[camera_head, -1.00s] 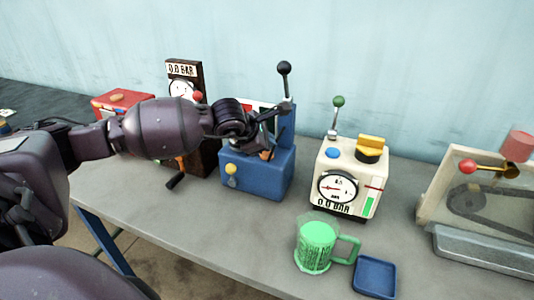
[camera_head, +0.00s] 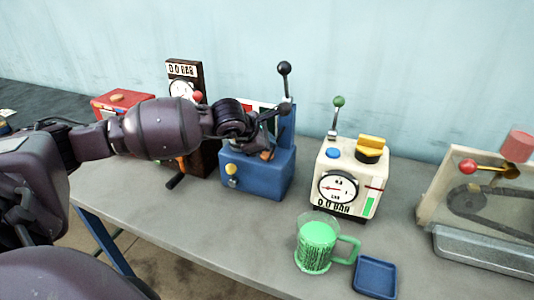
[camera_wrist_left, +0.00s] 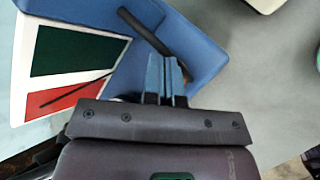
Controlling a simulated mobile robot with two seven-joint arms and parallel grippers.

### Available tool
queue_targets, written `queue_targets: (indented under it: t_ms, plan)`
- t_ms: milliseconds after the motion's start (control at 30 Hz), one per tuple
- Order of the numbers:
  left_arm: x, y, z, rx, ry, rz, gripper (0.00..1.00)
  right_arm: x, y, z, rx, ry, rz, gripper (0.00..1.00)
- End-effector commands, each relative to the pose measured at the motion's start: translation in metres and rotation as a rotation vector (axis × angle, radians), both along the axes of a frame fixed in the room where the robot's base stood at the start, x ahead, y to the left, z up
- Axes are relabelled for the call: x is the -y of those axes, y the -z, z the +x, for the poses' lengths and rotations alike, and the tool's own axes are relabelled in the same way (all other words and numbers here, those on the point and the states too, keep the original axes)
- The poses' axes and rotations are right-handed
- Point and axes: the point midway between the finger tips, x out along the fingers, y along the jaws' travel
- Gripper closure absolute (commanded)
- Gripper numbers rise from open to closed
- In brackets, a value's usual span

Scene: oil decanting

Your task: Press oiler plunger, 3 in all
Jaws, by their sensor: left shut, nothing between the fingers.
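My left gripper (camera_head: 270,148) is over the top of a blue machine (camera_head: 258,180), in front of its upright back part. In the left wrist view, its two fingers (camera_wrist_left: 165,82) are together with nothing between them, over the blue housing (camera_wrist_left: 207,35) and beside a dark rod (camera_wrist_left: 145,30). I cannot tell whether the fingertips touch anything. The machine has a black-knobbed lever (camera_head: 284,68) standing up and a yellow knob (camera_head: 231,169) on its front. Its red and green panel is partly hidden in the head view and shows in the wrist view (camera_wrist_left: 66,50). Which part is the oiler plunger is unclear. My right gripper is out of view.
A cream machine (camera_head: 327,171) with a green-knobbed lever stands to the right. A green mug (camera_head: 315,245) and a blue tray (camera_head: 375,277) are in front of it. A belt device (camera_head: 430,197) is at far right; a red box (camera_head: 108,103) is behind my arm. Bare table lies front left.

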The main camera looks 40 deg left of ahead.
Motion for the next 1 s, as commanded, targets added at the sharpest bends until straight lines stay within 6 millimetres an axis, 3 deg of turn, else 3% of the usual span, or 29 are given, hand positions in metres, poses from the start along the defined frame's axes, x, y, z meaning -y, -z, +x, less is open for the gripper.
queue_targets:
  t_ms: [1000]
  plan:
    - [-0.0002,0.0095,-0.0001,-0.001,-0.001,0.001,1.0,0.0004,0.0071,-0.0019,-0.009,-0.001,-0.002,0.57]
